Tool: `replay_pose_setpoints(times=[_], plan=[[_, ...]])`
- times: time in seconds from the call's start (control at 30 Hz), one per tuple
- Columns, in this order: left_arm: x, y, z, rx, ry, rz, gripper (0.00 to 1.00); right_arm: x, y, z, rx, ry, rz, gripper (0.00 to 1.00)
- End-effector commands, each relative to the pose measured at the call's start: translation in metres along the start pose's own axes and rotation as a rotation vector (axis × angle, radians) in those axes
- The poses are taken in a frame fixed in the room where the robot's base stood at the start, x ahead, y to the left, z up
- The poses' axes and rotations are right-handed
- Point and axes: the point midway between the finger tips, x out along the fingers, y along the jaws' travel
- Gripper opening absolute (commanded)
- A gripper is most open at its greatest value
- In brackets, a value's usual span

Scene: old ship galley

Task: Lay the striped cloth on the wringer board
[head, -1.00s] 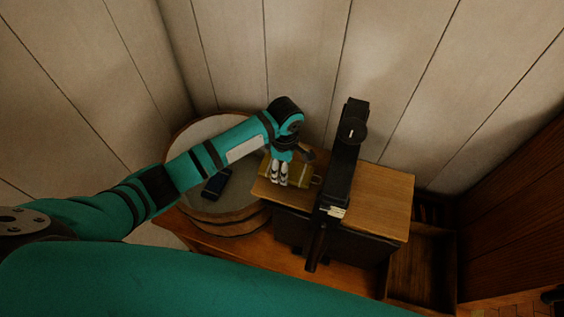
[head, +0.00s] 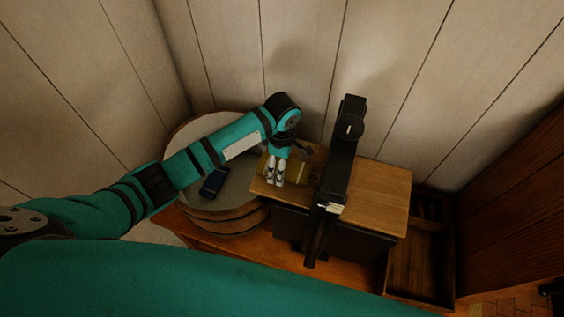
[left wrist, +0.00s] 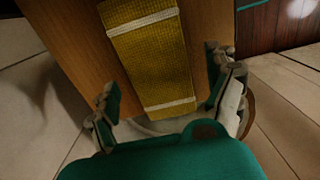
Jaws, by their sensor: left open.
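The striped cloth (left wrist: 155,55) is mustard yellow with white bands. It lies flat on the wooden board (left wrist: 75,40), with one end near the board's edge in the left wrist view. In the head view the cloth (head: 300,172) shows only partly behind my left gripper (head: 275,176). In the left wrist view my left gripper (left wrist: 163,90) is open, with one finger on each side of the cloth. I see no grip on the cloth. A black upright frame (head: 342,160) crosses the board (head: 385,192), with bare wood on its right. My right gripper is not in view.
A round wooden barrel top (head: 238,193) stands left of the board, with a dark blue flat object (head: 213,182) on it. Plank walls (head: 300,60) close in behind. An open wooden compartment (head: 420,265) lies at the right.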

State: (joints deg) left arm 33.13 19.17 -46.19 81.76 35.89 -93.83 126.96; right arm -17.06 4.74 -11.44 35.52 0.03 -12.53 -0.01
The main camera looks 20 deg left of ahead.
Motion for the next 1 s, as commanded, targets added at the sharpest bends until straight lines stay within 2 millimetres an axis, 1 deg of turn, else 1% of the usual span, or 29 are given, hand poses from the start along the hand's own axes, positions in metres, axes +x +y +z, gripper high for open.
replay_pose_setpoints(times=[0.17, 0.4, 0.5, 0.6, 0.7, 0.87, 0.97, 1.0], plan=[[-0.028, 0.001, 0.0, 0.001, -0.003, 0.005, 0.88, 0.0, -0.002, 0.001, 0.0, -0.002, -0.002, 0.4], [-0.08, 0.001, 0.001, 0.0, -0.003, 0.005, 0.88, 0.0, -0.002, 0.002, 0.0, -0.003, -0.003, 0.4], [-0.097, 0.001, 0.001, 0.0, -0.003, 0.005, 0.88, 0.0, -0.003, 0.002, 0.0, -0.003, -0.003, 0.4], [-0.108, 0.001, 0.0, 0.0, -0.002, 0.004, 0.88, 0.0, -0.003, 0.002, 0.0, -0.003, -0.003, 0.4], [-0.115, 0.001, 0.0, 0.0, -0.002, 0.003, 0.88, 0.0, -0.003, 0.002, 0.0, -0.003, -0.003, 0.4], [-0.117, 0.0, 0.0, 0.0, -0.001, 0.001, 0.88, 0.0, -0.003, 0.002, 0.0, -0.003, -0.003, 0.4], [-0.113, -0.004, 0.003, 0.029, -0.009, 0.003, 0.88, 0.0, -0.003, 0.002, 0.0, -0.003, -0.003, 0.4], [-0.108, -0.008, 0.005, 0.062, -0.019, 0.006, 0.88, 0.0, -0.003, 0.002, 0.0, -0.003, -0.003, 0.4]])
